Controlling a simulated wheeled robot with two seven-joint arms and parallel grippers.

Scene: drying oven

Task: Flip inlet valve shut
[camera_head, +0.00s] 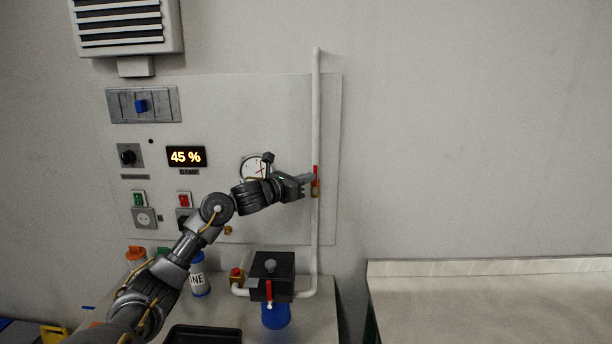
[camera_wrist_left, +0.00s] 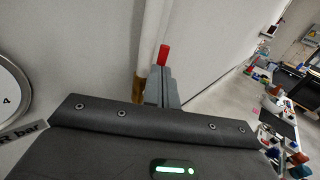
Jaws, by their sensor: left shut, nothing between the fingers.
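A valve with a red handle (camera_head: 316,170) sits on the white vertical pipe (camera_head: 316,110) at the panel's right side. My left gripper (camera_head: 311,178) is shut and empty, its fingertips right at this handle and covering part of it. In the left wrist view the red handle end (camera_wrist_left: 163,55) sticks up just beyond the shut left fingers (camera_wrist_left: 162,86), with a brass part (camera_wrist_left: 138,88) beside them. Whether the fingers touch the handle I cannot tell. A second red handle (camera_head: 268,291) hangs down at the black box below. My right gripper is out of view.
A round gauge (camera_head: 253,168) is on the panel behind my left wrist. The display (camera_head: 186,156) reads 45 %. A black box (camera_head: 272,266) with a blue bowl (camera_head: 276,316) stands low by the pipe. The wall right of the pipe is clear.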

